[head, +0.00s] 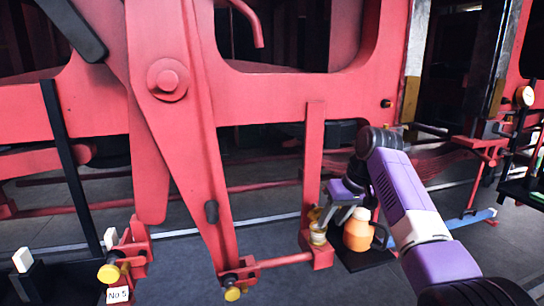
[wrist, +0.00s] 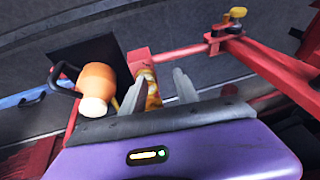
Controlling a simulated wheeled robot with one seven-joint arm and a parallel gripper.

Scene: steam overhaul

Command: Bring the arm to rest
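My purple and white arm reaches in from the lower right. In the wrist view my gripper (wrist: 158,90) shows its two grey fingers apart, so it is open. The brass cup (wrist: 152,88) shows in the gap between them, beyond the gripper's dark edge. I cannot tell whether a finger touches it. Nothing is seen held.
An orange jug (head: 358,230) with a dark handle stands close right of the gripper on a black mat (head: 364,258). A red rod (head: 285,260) runs left to a yellow knob (head: 232,294). Large red framework (head: 315,150) rises behind. Grey floor (head: 330,285) in front is clear.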

